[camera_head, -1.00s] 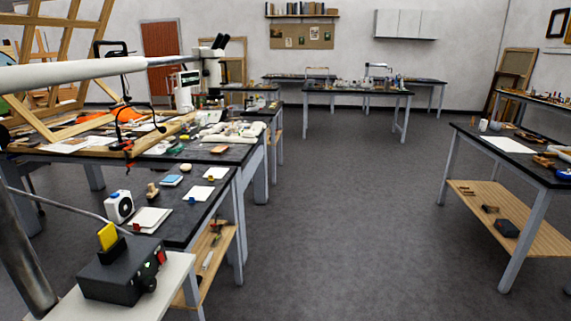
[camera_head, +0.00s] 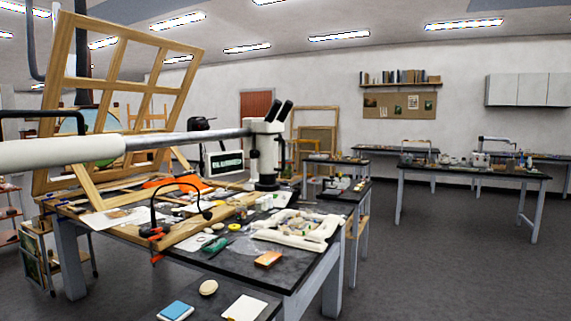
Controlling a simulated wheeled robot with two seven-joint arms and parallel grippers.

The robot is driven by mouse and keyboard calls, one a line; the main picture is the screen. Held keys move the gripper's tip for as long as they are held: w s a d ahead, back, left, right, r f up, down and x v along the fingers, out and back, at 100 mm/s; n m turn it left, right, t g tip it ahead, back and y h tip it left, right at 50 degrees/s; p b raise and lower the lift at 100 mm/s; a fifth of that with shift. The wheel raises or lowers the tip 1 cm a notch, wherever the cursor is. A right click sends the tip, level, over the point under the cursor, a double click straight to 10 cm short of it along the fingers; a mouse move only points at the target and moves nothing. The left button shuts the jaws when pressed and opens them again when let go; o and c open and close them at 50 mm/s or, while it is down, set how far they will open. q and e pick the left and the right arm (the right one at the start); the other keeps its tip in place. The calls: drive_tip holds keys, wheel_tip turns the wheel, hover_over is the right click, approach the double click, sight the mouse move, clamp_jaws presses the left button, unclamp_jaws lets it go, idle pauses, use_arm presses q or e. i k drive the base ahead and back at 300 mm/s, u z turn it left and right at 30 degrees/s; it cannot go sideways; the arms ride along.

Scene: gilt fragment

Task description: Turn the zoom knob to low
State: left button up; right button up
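A white stereo microscope (camera_head: 266,152) with black eyepieces stands out over the far part of the long workbench, left of the picture's middle. A white and grey boom (camera_head: 160,142) runs to it from the left edge. The zoom knob is too small to make out, so its setting cannot be read. Neither of my grippers is in view.
The dark workbench (camera_head: 262,282) carries a wooden frame (camera_head: 122,75), a white padded tray (camera_head: 297,228), an orange block (camera_head: 268,259) and a thin black bent lamp (camera_head: 154,205). A small dark screen (camera_head: 224,162) stands beside the microscope. Open floor (camera_head: 450,275) lies to the right.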

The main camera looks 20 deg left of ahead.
sight(255, 153)
drive_tip(key=i, duration=2.55)
drive_tip(key=u, duration=3.2)
drive_tip(key=i, duration=0.2)
drive_tip(key=z, duration=0.25)
